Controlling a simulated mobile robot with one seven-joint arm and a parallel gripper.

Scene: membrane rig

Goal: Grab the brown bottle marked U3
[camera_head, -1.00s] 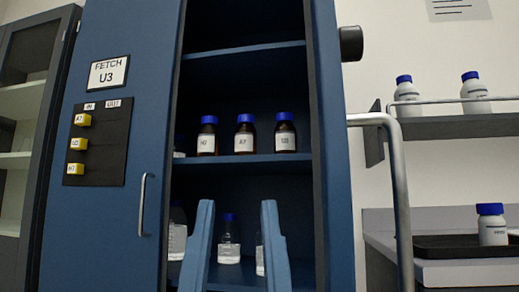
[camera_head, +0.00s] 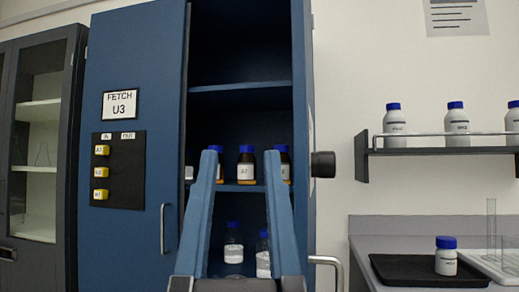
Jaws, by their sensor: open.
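Three brown bottles with blue caps stand in a row on the middle shelf of the open blue cabinet. The U3 bottle, at the right of the row (camera_head: 286,158), is partly hidden behind my right finger; its label cannot be read now, but it read U3 earlier. The middle bottle (camera_head: 246,168) seems marked A7 and shows between my fingers. The left bottle (camera_head: 216,150) is mostly covered by my left finger. My gripper (camera_head: 241,155) is open and empty, pointing up in front of the shelf; its distance from the bottles cannot be told.
The cabinet door (camera_head: 135,60) carries a "FETCH U3" sign (camera_head: 120,104) and a panel with yellow tags (camera_head: 118,170). Clear bottles (camera_head: 233,245) stand on the shelf below. A wall shelf (camera_head: 440,152) with white bottles and a counter with a black tray (camera_head: 400,268) are at right.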

